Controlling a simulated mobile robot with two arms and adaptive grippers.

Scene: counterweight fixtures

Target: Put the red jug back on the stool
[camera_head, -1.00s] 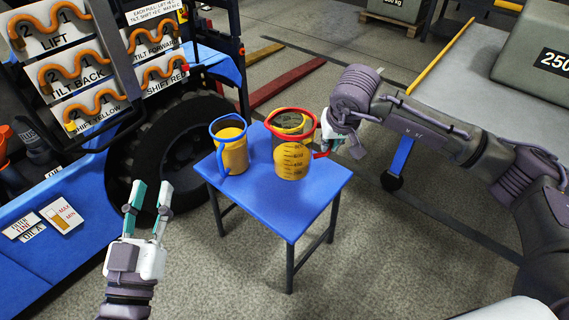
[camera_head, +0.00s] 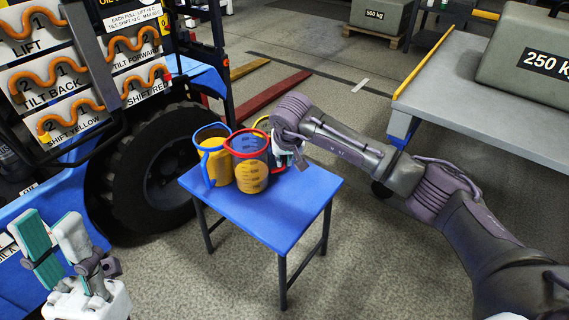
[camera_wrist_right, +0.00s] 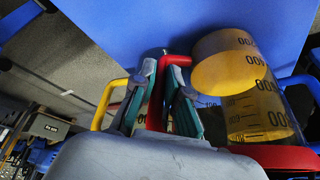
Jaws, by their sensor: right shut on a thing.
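The red jug (camera_head: 250,172) has a red rim and handle, clear walls and yellow contents, and looks upright over the blue stool (camera_head: 285,215). I cannot tell whether its base touches the top. My right gripper (camera_head: 284,157) is shut on its red handle, on the jug's right side. In the right wrist view the fingers (camera_wrist_right: 165,88) close around the red handle, with the jug (camera_wrist_right: 250,95) to their right. My left gripper (camera_head: 50,222) is open and empty at the lower left, apart from the stool.
A blue-rimmed jug (camera_head: 214,160) stands on the stool, close at the red jug's left. A yellow-rimmed jug (camera_head: 262,122) is behind, mostly hidden. A forklift wheel (camera_head: 150,175) is to the left. A grey bench (camera_head: 470,95) with a 250 kg weight (camera_head: 530,55) is at right. The stool's front is clear.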

